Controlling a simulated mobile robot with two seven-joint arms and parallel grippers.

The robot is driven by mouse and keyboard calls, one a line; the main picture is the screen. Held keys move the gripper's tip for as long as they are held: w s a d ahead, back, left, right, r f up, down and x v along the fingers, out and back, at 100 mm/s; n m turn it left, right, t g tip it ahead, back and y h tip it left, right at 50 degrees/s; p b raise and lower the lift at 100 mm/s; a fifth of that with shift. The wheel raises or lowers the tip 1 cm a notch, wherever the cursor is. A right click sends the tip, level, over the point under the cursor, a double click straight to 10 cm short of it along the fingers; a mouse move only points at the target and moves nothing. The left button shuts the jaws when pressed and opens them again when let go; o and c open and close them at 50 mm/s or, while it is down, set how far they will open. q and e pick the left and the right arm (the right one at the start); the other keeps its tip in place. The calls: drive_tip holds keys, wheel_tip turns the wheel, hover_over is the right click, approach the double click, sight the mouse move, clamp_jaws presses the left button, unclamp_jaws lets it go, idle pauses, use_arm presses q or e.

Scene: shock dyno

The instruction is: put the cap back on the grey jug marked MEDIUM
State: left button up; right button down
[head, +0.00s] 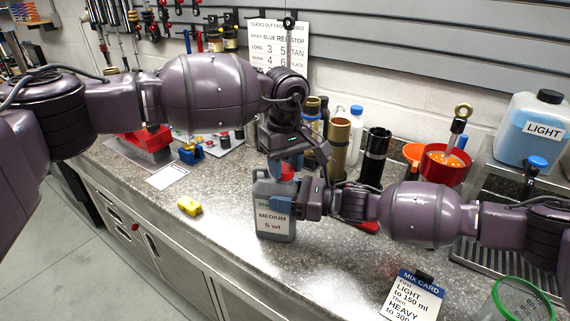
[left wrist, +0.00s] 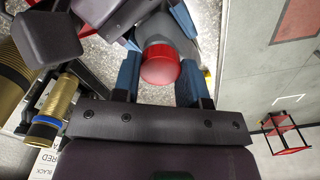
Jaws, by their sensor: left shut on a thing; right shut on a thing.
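The grey jug (head: 272,225) marked MEDIUM 5 wt stands upright on the speckled counter (head: 235,250). My right gripper (head: 300,202) is shut on the jug from its right side; its fingertips are partly hidden. The red cap (head: 287,172) is at the top of the jug. My left gripper (head: 284,163) points down from above and is shut on the cap. In the left wrist view the red cap (left wrist: 160,68) lies between the blue fingers, in line with the grey jug (left wrist: 172,28). I cannot tell whether the cap is seated on the neck.
A LIGHT jug (head: 535,130) stands at the right. Gold and black cylinders (head: 375,155) and a red bowl (head: 445,167) stand behind my right arm. A yellow block (head: 189,207) lies left of the jug. A mix card (head: 415,295) and green-rimmed container (head: 522,300) are in front right.

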use_arm(q)
drive_tip(key=m, duration=0.9)
drive_tip(key=o, duration=0.9)
drive_tip(key=shift+r, duration=2.25)
drive_tip(key=shift+c, duration=0.5)
